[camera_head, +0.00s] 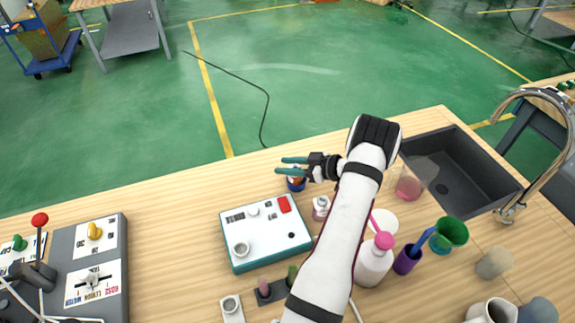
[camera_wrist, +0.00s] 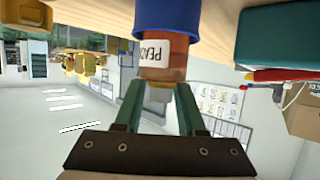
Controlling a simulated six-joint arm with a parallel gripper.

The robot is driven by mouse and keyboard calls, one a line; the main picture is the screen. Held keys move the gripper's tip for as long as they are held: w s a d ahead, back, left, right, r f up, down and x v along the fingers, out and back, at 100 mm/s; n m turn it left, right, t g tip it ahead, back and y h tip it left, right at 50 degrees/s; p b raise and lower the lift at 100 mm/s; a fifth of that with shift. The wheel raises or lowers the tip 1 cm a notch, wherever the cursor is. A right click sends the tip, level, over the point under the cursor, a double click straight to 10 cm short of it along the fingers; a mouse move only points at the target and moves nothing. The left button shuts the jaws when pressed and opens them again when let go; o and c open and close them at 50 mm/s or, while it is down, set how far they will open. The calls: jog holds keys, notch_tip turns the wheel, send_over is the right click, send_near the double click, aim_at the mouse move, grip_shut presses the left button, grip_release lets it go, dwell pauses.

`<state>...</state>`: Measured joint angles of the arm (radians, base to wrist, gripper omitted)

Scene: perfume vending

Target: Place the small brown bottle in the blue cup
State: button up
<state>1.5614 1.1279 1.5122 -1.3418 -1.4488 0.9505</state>
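The small brown bottle (camera_wrist: 168,58) has a white label reading PEACH and a pale cap. In the wrist view, where the table is at the top, its lower part is hidden inside the blue cup (camera_wrist: 167,14). The blue cup (camera_head: 296,186) stands on the table behind the white device in the head view, with the brown bottle (camera_head: 298,178) rising from it. My gripper (camera_wrist: 158,88) has its two green fingers apart, one on each side of the bottle's cap, with gaps showing. In the head view my gripper (camera_head: 280,165) is just above the cup, its fingers spread.
A white-and-teal device (camera_head: 264,236) is in front of the cup. A sink (camera_head: 465,175) is at the back right. The table's back left is clear.

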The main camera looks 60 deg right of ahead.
jog(key=shift+o, duration=0.8)
